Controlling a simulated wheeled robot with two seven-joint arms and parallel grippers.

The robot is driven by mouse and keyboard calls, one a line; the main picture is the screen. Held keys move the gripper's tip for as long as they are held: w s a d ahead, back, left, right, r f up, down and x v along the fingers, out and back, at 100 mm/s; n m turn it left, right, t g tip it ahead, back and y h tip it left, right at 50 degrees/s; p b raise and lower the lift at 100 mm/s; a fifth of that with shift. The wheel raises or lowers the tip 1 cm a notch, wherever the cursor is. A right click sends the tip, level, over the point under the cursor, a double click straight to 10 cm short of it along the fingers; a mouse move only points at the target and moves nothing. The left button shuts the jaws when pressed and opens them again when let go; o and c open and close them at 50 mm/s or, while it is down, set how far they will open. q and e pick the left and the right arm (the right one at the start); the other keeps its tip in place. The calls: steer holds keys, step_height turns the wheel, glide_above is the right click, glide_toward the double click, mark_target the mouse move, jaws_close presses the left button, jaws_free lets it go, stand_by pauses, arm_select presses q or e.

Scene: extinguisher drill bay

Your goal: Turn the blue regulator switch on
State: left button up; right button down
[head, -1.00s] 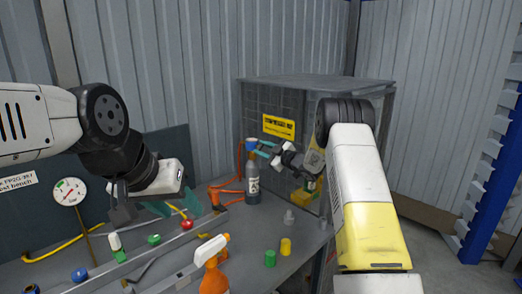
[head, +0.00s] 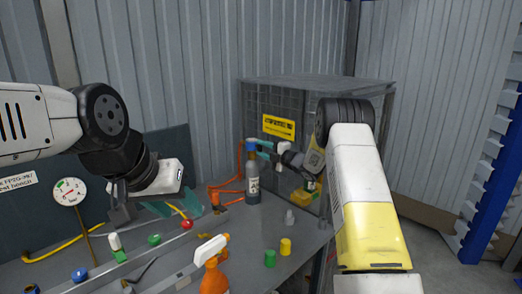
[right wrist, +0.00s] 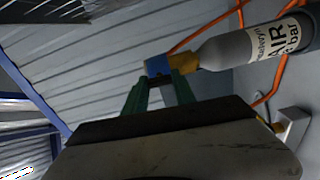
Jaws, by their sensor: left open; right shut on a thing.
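A grey cylinder (head: 252,183) with a white label stands upright on the bench, a blue regulator switch (head: 251,147) at its top. My right gripper (head: 260,150) reaches it from the right. In the right wrist view the teal fingers of my right gripper (right wrist: 158,80) are shut on the blue switch (right wrist: 158,67); a brass-coloured neck joins it to the cylinder (right wrist: 250,45). My left gripper (head: 175,208) is open and empty, low over the bench at the left. Whether the switch is on cannot be told.
A dial gauge (head: 69,191) and yellow hose stand at the left. A blue knob (head: 79,274), green knob (head: 154,240) and red knob (head: 187,225) are on the bench. An orange spray bottle (head: 213,275) stands in front. A mesh cage (head: 320,90) is behind the cylinder.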

steer(key=shift+n, duration=0.5)
steer(key=c, duration=1)
jaws_free()
steer(key=v, duration=0.8)
